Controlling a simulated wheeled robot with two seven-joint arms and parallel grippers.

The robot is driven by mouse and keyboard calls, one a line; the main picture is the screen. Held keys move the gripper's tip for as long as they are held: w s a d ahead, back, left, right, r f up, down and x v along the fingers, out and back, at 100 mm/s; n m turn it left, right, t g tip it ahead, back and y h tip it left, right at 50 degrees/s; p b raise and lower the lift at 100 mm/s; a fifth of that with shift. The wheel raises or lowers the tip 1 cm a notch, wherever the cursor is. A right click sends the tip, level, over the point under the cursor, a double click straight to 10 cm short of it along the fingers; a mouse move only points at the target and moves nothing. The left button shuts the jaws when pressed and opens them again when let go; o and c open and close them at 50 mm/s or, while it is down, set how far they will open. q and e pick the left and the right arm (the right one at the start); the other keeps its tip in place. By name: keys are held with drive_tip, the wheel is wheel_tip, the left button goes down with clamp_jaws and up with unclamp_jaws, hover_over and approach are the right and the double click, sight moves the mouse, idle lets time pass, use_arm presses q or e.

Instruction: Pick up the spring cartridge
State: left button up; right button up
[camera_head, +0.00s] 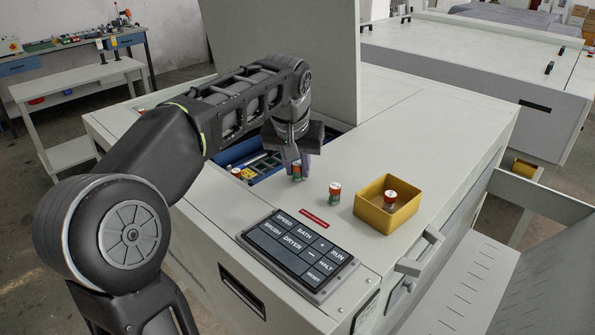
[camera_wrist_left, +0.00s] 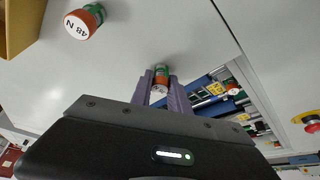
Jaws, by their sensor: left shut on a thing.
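My left gripper (camera_head: 301,168) reaches over the front edge of the machine's opening. Its fingers are shut on a small spring cartridge (camera_head: 296,171) with a red-orange and green body. In the left wrist view the held cartridge (camera_wrist_left: 161,77) sits between the two purple-grey fingertips (camera_wrist_left: 160,82). A second cartridge (camera_head: 334,193), green with a red and white top, stands on the machine top to the right; its cap reads "48 N" in the left wrist view (camera_wrist_left: 84,21). A third cartridge (camera_head: 390,200) stands in the yellow bin. I cannot tell whether the held cartridge touches the surface. My right gripper is out of view.
The yellow bin (camera_head: 365,212) is on the machine top at right. The control panel (camera_head: 297,251) lies in front. The open recess (camera_head: 243,161) holds rollers and parts, including a red-capped one. A raised lid (camera_head: 285,35) stands behind my arm.

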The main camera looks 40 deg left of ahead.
sight(298, 163)
use_arm(q)
clamp_jaws()
drive_tip(key=shift+r, duration=0.55)
wheel_tip(298, 163, up, 8)
drive_tip(key=shift+r+p, duration=0.1)
drive_tip(key=shift+p, duration=1)
drive_tip(key=shift+r+p, duration=0.35)
drive_tip(key=shift+r, duration=0.1)
drive_tip(key=shift+f, duration=0.1)
